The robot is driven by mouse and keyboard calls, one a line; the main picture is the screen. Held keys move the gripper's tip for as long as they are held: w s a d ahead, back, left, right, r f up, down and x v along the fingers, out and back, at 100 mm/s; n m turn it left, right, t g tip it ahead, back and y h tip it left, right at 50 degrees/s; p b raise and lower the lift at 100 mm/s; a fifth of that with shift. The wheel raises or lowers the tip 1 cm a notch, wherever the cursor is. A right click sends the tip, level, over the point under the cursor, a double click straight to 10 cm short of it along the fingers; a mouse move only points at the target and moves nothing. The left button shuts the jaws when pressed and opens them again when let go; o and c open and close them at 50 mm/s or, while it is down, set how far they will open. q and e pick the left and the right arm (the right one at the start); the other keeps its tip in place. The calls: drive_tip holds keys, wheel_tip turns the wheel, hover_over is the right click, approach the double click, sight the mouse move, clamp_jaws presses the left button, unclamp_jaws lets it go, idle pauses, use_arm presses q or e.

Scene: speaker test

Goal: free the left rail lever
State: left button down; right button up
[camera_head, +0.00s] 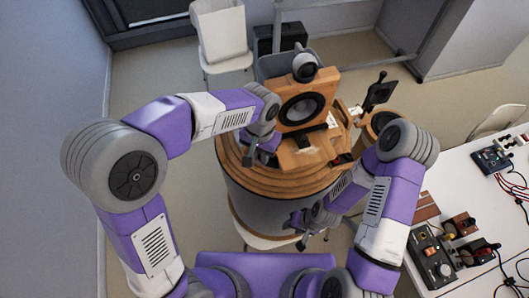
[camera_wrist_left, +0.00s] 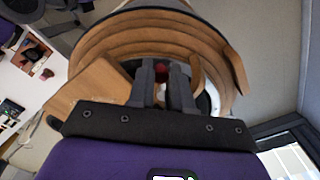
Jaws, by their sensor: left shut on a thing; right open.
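The speaker (camera_head: 318,88) is a wooden box with a dark round cone, standing on a round stepped wooden stand (camera_head: 238,178). My left gripper (camera_head: 253,157) is at the stand's left side, in front of the speaker. In the left wrist view my left gripper (camera_wrist_left: 163,76) is shut, with a small red piece (camera_wrist_left: 162,70) between its fingertips. This looks like the left rail lever, mostly hidden by the fingers. My right gripper (camera_head: 300,236) is open and empty, low before the stand's front.
A dark device on a stalk (camera_head: 379,92) stands right of the speaker. A white table (camera_head: 468,210) on the right carries a control box (camera_head: 432,259), circuit boards and wires. A white chair (camera_head: 221,38) stands behind at the left. The floor left of the stand is clear.

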use_arm(q)
drive_tip(key=shift+w+a+m+p, duration=0.25)
drive_tip(key=shift+a+m, duration=0.2)
drive_tip(key=shift+m, duration=1)
drive_tip(key=shift+w+a+m+p, duration=0.2)
drive_tip(key=shift+w+a+m, duration=0.15)
drive_tip(key=shift+m, duration=1.05)
drive_tip(key=shift+w+a+m+p, duration=0.25)
drive_tip(key=shift+a+m, duration=0.25)
drive_tip(key=shift+m, duration=0.95)
drive_tip(key=c, duration=1)
unclamp_jaws()
drive_tip(key=shift+c, duration=0.2)
wheel_tip(320, 180, up, 8)
drive_tip(key=shift+f, duration=0.2)
